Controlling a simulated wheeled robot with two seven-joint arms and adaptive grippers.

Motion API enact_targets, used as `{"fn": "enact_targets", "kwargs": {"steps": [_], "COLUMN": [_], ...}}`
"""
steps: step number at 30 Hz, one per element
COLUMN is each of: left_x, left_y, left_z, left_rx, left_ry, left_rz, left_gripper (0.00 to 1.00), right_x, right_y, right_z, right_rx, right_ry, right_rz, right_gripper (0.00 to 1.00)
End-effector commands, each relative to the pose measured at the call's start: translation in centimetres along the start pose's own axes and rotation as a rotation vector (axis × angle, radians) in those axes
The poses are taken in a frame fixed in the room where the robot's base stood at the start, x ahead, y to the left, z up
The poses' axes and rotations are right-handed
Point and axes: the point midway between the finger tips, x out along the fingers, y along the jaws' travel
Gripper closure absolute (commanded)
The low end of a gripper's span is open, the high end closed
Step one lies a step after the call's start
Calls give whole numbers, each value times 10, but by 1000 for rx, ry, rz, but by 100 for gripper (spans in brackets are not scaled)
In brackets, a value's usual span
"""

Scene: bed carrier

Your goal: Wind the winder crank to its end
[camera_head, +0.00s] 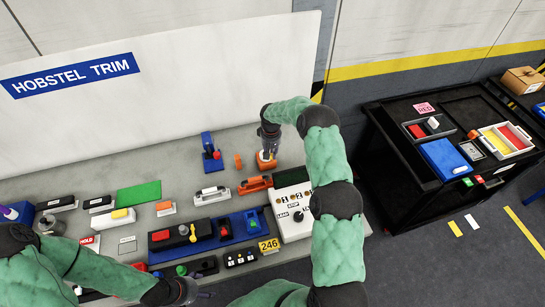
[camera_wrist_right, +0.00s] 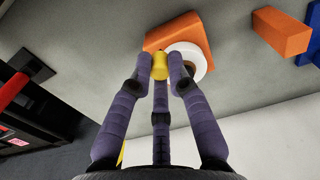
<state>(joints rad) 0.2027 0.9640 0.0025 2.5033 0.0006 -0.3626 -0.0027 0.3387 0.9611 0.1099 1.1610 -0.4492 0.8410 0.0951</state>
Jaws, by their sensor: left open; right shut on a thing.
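The winder is an orange block with a white disc (camera_wrist_right: 187,57) on its face, and in the right wrist view its orange body (camera_wrist_right: 185,30) shows behind my fingers. In the head view the orange winder (camera_head: 265,165) stands on the bench, partly covered by my right gripper (camera_head: 268,150). My right gripper (camera_wrist_right: 161,62) is shut on the yellow crank knob (camera_wrist_right: 159,70), with the fingers around it. The crank arm is hidden. My left gripper (camera_head: 200,294) is open and empty at the front of the bench, far from the winder.
A blue block with a red part (camera_head: 212,160) and a small orange block (camera_head: 238,161) stand left of the winder. An orange-handled tool (camera_head: 255,184) and a white switch panel (camera_head: 294,222) are in front. A black cart (camera_head: 400,160) stands to the right.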

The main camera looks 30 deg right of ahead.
Motion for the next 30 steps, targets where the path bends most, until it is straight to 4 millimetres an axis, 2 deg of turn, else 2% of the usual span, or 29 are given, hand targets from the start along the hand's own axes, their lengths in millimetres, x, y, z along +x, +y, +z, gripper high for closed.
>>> {"fn": "enact_targets", "kwargs": {"steps": [1,4,16,17,18,19,30], "left_x": [8,12,13,13,13,13,13], "left_y": [-3,-4,-4,-4,-4,-4,-4], "left_z": [0,0,-1,-1,-1,-1,-1], "left_rx": [0,0,0,0,0,0,0], "left_ry": [0,0,0,0,0,1,1], "left_rz": [0,0,0,0,0,0,0], "left_gripper": [26,26,26,26,26,26,26], "right_x": [3,2,0,0,0,0,-2], "right_y": [-2,-3,-4,-4,-4,-4,-4], "right_z": [-1,0,0,0,0,0,1], "right_rx": [25,69,94,94,94,94,93], "right_ry": [4,3,1,1,1,1,1], "right_rz": [0,0,-1,-1,-1,0,0], "right_gripper": [100,100,100,76,65,58,58]}}
